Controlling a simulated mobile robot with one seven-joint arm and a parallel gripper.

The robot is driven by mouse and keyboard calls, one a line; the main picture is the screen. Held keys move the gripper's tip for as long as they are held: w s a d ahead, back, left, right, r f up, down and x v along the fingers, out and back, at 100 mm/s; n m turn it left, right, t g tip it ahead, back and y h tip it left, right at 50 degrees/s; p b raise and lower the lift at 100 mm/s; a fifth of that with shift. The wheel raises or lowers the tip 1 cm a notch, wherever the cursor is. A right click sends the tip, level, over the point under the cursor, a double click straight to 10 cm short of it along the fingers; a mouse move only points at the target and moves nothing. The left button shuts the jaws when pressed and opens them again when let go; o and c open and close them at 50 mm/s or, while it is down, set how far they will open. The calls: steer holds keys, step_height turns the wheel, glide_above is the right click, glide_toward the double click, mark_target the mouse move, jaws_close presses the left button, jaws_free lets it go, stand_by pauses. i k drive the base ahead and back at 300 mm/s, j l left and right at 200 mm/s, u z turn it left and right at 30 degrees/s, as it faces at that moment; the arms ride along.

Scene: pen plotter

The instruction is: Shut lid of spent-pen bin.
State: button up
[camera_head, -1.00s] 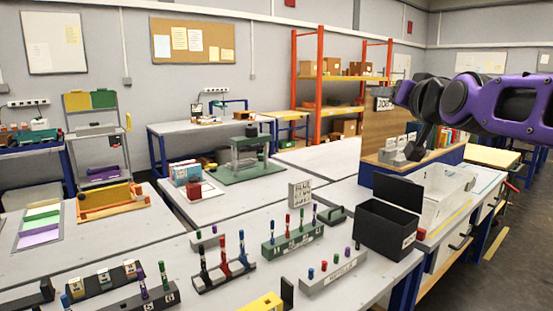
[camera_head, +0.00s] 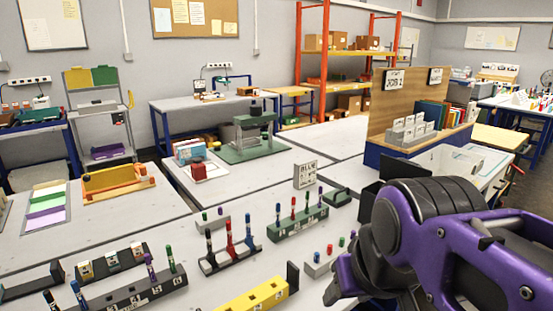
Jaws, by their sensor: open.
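The spent-pen bin appears to be the black box (camera_head: 367,203) at the right of the near bench. Only its left edge shows beside my arm. A dark upright panel (camera_head: 393,168), which looks like its raised lid, stands at the back of the box, partly covered by my arm. The lid looks open. My purple and black arm fills the lower right and hides most of the bin, including its front and opening.
A green pen rack (camera_head: 298,224), a black pen rack (camera_head: 230,258) and a yellow block (camera_head: 255,297) stand left of my arm. A small sign (camera_head: 305,175) stands behind them. A wooden board (camera_head: 405,100) with grey holders rises behind the bin.

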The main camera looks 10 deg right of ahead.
mark_target(391, 168)
steer(key=l+u, duration=0.2)
steer(key=u, duration=0.2)
steer(key=l+u, duration=0.2)
steer(key=u, duration=0.15)
steer(key=l+u, duration=0.4)
steer(key=l, duration=0.4)
steer(key=l+u, duration=0.1)
steer(key=l, duration=0.3)
steer(key=k+l, duration=0.15)
steer(key=l, duration=0.25)
steer(key=l+u, duration=0.15)
steer(key=l, duration=0.3)
steer(key=k+l+u, duration=0.1)
steer(key=l, duration=0.25)
steer(key=k+l, duration=0.1)
steer(key=l, duration=0.3)
steer(key=k+l, duration=0.15)
steer(key=l, duration=0.25)
steer(key=k+l, duration=0.1)
steer(key=l, duration=0.3)
steer(key=k+l, duration=0.1)
steer(key=l, duration=0.3)
